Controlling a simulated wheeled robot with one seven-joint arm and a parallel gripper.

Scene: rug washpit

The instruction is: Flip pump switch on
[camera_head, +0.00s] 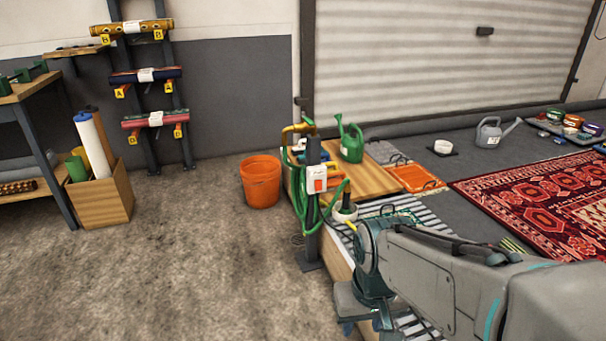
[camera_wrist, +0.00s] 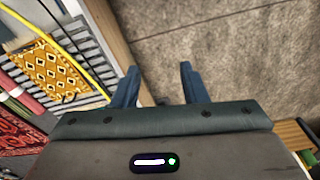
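The pump switch (camera_head: 318,180) is a white box with an orange-red rocker, fixed to a dark upright post (camera_head: 311,222) in the middle of the head view. A green hose hangs around the post beside it. The rocker's position is too small to tell. My gripper (camera_wrist: 158,78) is open and empty in the wrist view, its two blue fingers apart over bare concrete floor. In the head view my gripper points down at the lower middle, right of the post and below the switch, clear of it. The switch does not show in the wrist view.
An orange bucket (camera_head: 261,182) stands left of the post. A wooden board (camera_head: 362,183) with a green watering can (camera_head: 350,143) lies behind it. Red patterned rugs (camera_head: 535,195) cover the right. The concrete floor (camera_head: 185,255) at left is clear.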

